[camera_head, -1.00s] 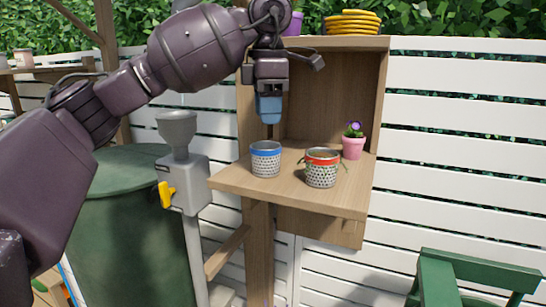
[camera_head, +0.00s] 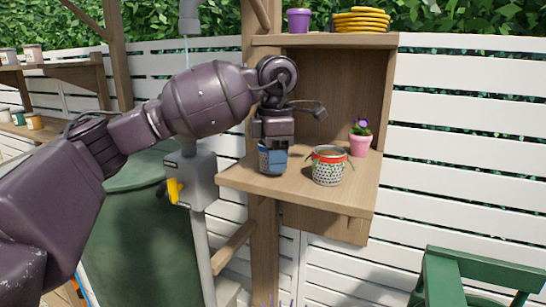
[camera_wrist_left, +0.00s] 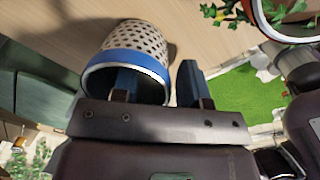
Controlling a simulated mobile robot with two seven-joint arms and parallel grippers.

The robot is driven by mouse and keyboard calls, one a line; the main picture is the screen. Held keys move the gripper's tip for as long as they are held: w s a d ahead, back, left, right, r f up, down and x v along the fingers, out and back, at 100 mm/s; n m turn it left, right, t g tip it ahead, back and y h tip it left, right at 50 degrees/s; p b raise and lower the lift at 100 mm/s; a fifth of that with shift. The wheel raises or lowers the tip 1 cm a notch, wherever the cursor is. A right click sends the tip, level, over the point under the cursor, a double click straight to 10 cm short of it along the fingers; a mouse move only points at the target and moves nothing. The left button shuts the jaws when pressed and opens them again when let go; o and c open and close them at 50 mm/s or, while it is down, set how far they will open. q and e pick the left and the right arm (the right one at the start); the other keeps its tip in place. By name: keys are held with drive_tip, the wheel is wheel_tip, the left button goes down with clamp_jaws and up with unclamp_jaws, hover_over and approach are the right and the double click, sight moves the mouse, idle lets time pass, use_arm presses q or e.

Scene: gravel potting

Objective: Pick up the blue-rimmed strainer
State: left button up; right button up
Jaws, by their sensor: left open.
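The blue-rimmed strainer (camera_wrist_left: 138,40) is a white perforated cup with a blue band. It stands on the wooden shelf (camera_head: 240,183); in the head view my left gripper (camera_head: 272,152) covers most of it from above. In the left wrist view, my left gripper (camera_wrist_left: 158,75) is open with blue fingers. One finger reaches into the strainer's mouth and the other is outside, beside its wall, with a visible gap. Whether either finger touches the wall cannot be told. My right gripper is not in view.
A red-rimmed strainer (camera_head: 327,170) with greenery stands just right of the gripper. A pink flower pot (camera_head: 359,146) is behind it. A grey post box with a yellow handle (camera_head: 174,191) stands left of the shelf. A green barrel (camera_head: 135,245) is below my arm.

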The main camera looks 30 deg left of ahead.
use_arm(q)
drive_tip(key=shift+c, duration=0.3)
clamp_jaws()
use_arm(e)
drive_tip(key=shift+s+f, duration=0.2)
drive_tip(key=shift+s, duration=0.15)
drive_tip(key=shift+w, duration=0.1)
